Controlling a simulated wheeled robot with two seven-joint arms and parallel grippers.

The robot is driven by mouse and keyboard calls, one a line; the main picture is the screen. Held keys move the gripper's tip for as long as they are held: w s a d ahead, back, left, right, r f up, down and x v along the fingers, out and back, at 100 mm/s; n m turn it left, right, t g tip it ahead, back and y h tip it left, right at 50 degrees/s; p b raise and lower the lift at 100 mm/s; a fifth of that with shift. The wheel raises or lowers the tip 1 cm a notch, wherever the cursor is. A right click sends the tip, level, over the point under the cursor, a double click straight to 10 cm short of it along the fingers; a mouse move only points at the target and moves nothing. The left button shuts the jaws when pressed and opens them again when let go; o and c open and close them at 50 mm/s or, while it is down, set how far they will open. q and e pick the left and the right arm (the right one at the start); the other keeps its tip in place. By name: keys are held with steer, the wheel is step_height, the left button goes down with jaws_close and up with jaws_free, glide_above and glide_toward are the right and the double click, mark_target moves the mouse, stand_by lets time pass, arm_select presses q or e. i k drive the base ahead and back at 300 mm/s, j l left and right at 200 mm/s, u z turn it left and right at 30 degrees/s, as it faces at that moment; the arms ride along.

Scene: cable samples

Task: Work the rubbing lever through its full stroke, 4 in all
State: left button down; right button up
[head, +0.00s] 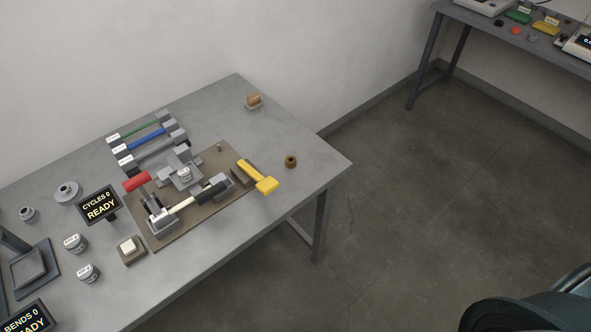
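A rubbing rig stands on a brown base plate (160,237) on the grey table. It carries a lever with a cream rod and black grip (213,192), a red handle (137,182) at its left and a yellow handle (259,178) at its right. I cannot tell for sure which is the rubbing lever; the black-gripped one lies low across the front of the rig. A display (100,205) beside the plate reads "CYCLES 0 READY". Neither gripper is in view.
Green, blue and grey cable samples (145,139) lie in holders behind the rig. A white button box (130,250), small labelled pots (75,243) and a second display (28,318) stand at the left front. A brown ring (291,161) sits near the table's right edge.

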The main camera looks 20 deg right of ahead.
mark_target(265, 186)
steer(key=z, duration=0.15)
steer(key=k+j+z, duration=0.25)
steer(key=j+z, duration=0.2)
steer(key=k+j+z, duration=0.4)
steer(key=j, duration=0.15)
steer(key=k+j+z, duration=0.25)
steer(key=j+z, duration=0.2)
